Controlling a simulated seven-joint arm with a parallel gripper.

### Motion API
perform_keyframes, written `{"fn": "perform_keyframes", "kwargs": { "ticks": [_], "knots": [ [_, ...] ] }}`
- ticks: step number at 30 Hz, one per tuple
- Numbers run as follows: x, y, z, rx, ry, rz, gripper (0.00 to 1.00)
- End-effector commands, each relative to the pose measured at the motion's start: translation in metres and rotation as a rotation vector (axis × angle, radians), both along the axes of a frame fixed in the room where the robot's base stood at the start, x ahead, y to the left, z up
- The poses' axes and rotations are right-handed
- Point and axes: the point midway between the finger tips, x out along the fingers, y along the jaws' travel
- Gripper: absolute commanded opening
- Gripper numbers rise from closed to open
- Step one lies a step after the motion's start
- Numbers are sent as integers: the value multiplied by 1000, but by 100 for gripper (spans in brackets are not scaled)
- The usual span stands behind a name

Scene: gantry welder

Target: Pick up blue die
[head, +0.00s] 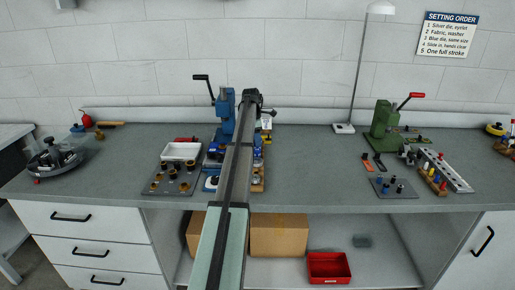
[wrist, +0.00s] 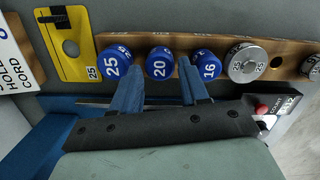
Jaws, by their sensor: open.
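In the wrist view, blue dies numbered 25 (wrist: 116,62), 20 (wrist: 160,63) and 16 (wrist: 206,65) stand in a row in a wooden rack (wrist: 291,57). My gripper (wrist: 161,80) is open and empty, with its two blue fingers pointing at the rack. The 20 die shows in the gap between the fingertips. The left fingertip is near the gap between 25 and 20, and the right one near the gap between 20 and 16. I cannot tell whether they touch any die. In the head view my arm hides the gripper and most of the rack.
A silver die marked 25 (wrist: 248,62) shares the rack. A yellow card marked 25 (wrist: 75,45) lies at left. In the head view, a blue press (head: 225,112) stands behind my arm, a grey tray (head: 160,187) at left, and a green press (head: 383,122) at right.

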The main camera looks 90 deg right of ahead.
Motion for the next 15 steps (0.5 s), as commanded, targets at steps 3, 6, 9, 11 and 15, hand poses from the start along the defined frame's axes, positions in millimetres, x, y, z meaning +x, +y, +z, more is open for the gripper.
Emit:
{"fn": "perform_keyframes", "kwargs": {
  "ticks": [3, 6, 9, 11, 15],
  "knots": [
    [-1, 0, -18, 1, -1, 0, 44],
    [-3, 0, -28, -1, -1, -1, 44],
    [-3, -1, -32, -2, 0, -1, 44],
    [-3, -1, -32, -3, -1, -1, 44],
    [-3, -1, -31, -2, 0, -1, 41]
  ]
}}
